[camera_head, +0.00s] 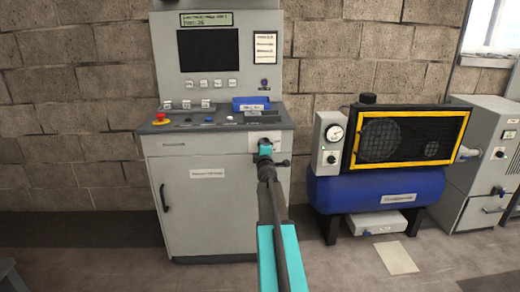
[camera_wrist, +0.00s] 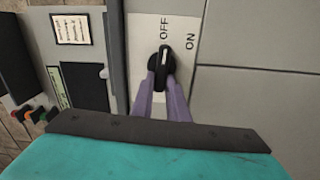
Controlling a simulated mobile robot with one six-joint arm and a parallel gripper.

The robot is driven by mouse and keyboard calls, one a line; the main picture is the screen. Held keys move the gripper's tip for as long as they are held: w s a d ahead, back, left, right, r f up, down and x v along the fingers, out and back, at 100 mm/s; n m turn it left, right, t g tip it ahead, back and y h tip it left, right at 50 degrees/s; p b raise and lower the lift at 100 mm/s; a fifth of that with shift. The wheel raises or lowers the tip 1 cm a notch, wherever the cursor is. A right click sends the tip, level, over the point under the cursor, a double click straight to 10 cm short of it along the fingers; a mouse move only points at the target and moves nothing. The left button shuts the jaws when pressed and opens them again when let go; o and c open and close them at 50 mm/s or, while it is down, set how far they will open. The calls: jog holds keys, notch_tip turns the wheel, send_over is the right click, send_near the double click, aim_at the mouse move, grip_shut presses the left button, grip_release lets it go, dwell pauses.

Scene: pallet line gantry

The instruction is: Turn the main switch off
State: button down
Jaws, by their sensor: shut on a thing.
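The main switch is a black rotary knob (camera_wrist: 161,62) on a white plate (camera_wrist: 146,35) lettered OFF and ON in the wrist view. A light mark on the knob's upper end points toward the OFF lettering. My gripper (camera_wrist: 163,84) has its two purple fingers shut on the knob, one on each side. In the head view my gripper (camera_head: 265,148) is at the upper right of the grey cabinet's front (camera_head: 215,215). There it hides the knob; part of the pale switch plate (camera_head: 258,136) shows around it.
Above the cabinet stands a console with a dark screen (camera_head: 208,50). A red emergency button (camera_head: 160,116) and a blue box (camera_head: 250,103) are on its ledge. A blue compressor tank (camera_head: 375,190) stands right of the cabinet, with a yellow-framed guard (camera_head: 412,137) above it.

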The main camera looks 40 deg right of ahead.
jog(key=shift+n, duration=0.5)
jog(key=c, duration=1.7)
grip_release()
jog(key=shift+d, duration=0.1)
jog(key=shift+f, duration=0.1)
jog(key=shift+v, duration=6.9)
jog(key=shift+w, duration=0.1)
